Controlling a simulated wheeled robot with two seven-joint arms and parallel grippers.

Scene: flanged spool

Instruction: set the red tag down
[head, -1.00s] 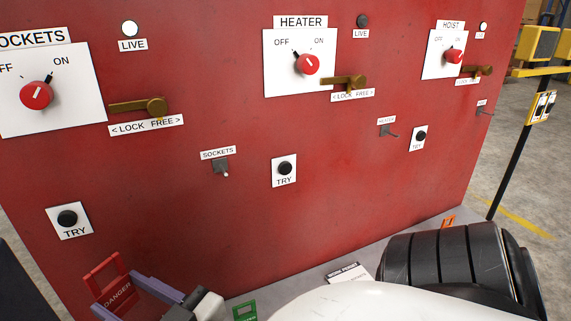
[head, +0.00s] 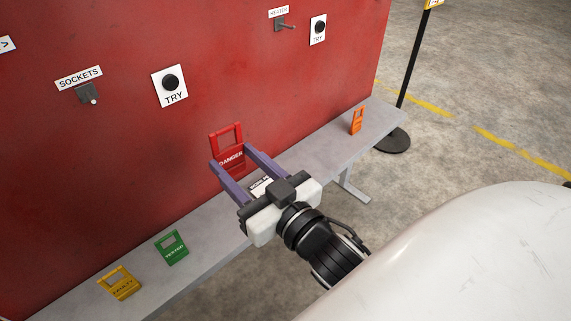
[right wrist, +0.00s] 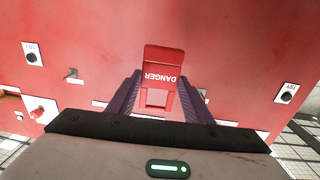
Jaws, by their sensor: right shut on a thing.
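The red tag (head: 228,155), marked DANGER, stands roughly upright between the purple fingers of my right gripper (head: 232,162). The gripper is shut on it, above the grey shelf (head: 325,143) and in front of the red panel. In the right wrist view the red tag (right wrist: 161,75) shows between the fingertips, with its DANGER lettering upside down. From the head view I cannot tell whether its lower edge touches anything. My left gripper is not in view.
On the shelf stand a yellow tag (head: 121,284) and a green tag (head: 172,247) at the left, and an orange tag (head: 357,121) at the right. A white work permit card (head: 261,186) is partly hidden by my gripper. Bare shelf lies between the card and the orange tag.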

